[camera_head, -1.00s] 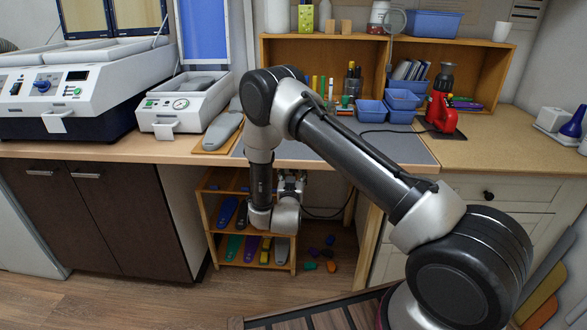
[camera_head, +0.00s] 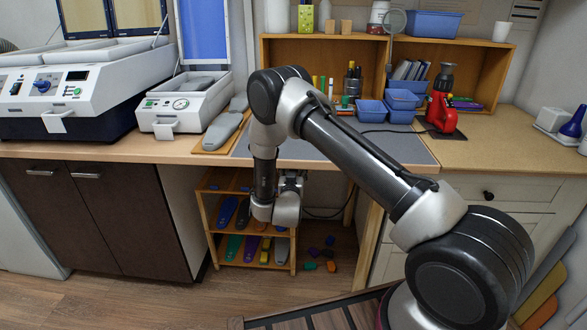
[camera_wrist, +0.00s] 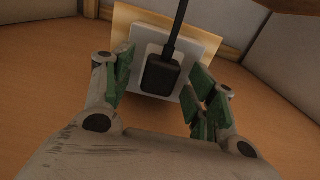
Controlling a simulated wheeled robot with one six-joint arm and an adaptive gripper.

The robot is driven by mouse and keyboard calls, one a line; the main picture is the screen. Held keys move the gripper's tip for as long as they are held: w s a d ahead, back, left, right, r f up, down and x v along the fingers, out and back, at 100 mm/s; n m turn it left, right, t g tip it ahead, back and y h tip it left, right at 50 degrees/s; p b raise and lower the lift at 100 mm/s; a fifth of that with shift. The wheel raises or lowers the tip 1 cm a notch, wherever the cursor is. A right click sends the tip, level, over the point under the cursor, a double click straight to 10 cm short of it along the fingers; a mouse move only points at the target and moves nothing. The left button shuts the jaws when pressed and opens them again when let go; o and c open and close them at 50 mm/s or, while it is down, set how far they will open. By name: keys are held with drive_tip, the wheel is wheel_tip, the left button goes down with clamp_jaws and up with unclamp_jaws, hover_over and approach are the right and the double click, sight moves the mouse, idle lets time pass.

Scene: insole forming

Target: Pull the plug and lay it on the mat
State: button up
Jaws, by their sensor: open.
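The black plug (camera_wrist: 161,76) sits in a pale socket plate (camera_wrist: 146,52) in the wrist view, with its black cable running up from it. My gripper (camera_wrist: 163,66) is open, with its green-padded fingers on the left and right of the plug. A gap shows between each finger and the plug, so it is not gripped. In the head view my gripper (camera_head: 291,181) is below the table edge, partly hidden by my own wrist, and the plug is hidden there. The grey mat (camera_head: 408,150) lies on the tabletop, its middle crossed by my arm.
A wooden shelf (camera_head: 207,215) with coloured insoles stands under the table beside my wrist. Blue bins (camera_head: 372,111) and a red tool (camera_head: 441,105) stand behind the mat. A grey insole form (camera_head: 222,130) lies to its left.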

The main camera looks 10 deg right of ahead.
drive_tip(key=shift+c, duration=0.2)
clamp_jaws()
drive_tip(key=v, duration=0.6)
idle(1.3)
drive_tip(key=shift+s, duration=0.15)
drive_tip(key=v, duration=1.2)
drive_tip(key=shift+s+a, duration=0.15)
drive_tip(key=shift+s, duration=0.2)
idle(0.3)
wheel_tip(320, 180, up, 19)
idle(1.8)
